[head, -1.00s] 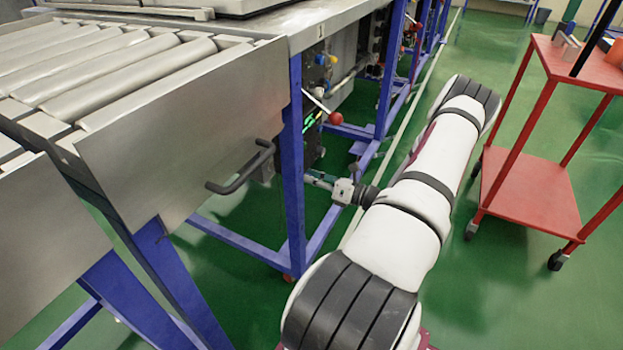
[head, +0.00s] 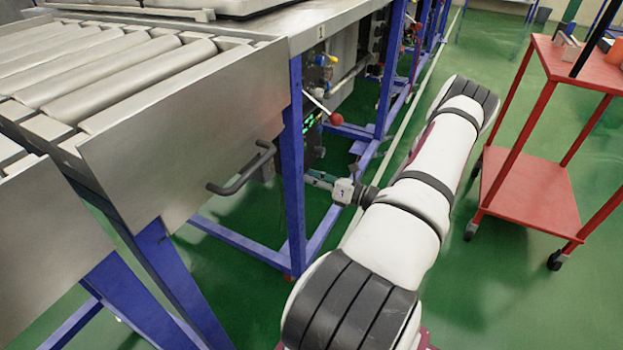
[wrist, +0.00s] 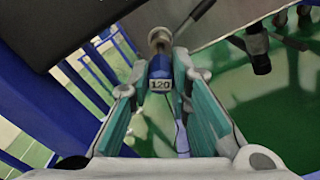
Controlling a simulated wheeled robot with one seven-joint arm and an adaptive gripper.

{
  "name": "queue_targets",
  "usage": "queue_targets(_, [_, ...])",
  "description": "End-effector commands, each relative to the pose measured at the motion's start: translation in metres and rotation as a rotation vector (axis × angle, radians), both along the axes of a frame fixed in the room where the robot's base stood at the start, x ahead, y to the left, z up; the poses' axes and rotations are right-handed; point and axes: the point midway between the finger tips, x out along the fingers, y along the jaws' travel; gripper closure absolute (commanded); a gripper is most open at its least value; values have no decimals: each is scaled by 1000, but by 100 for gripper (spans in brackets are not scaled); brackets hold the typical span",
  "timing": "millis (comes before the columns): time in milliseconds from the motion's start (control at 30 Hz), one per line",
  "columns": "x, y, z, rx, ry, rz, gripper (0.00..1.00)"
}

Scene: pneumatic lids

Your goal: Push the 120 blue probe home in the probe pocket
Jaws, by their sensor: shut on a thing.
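The blue probe (wrist: 160,70) with the white label 120 shows in the wrist view, between the fingertips of my gripper (wrist: 160,86). The gripper is shut on it. A round grey metal end (wrist: 159,38) shows beyond the blue body; I cannot tell whether it belongs to the probe or to the pocket. The probe pocket cannot be made out clearly, nor how deep the probe sits. In the head view my gripper (head: 320,180) reaches left towards the blue frame, and its tips are hidden behind a blue post (head: 293,170).
A steel roller conveyor (head: 180,130) with a dark handle (head: 240,170) stands left of my gripper. A red-balled lever (head: 336,119) and dark equipment are beyond the post. A red cart (head: 530,195) stands at the right. Green floor lies open between.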

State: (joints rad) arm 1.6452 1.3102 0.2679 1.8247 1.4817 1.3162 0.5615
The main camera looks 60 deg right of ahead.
Motion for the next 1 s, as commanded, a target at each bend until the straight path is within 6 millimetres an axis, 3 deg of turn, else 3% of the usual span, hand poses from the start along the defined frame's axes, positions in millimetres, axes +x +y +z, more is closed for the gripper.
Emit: queue_targets(1000, [9, 1, 0, 0, 0, 1, 100])
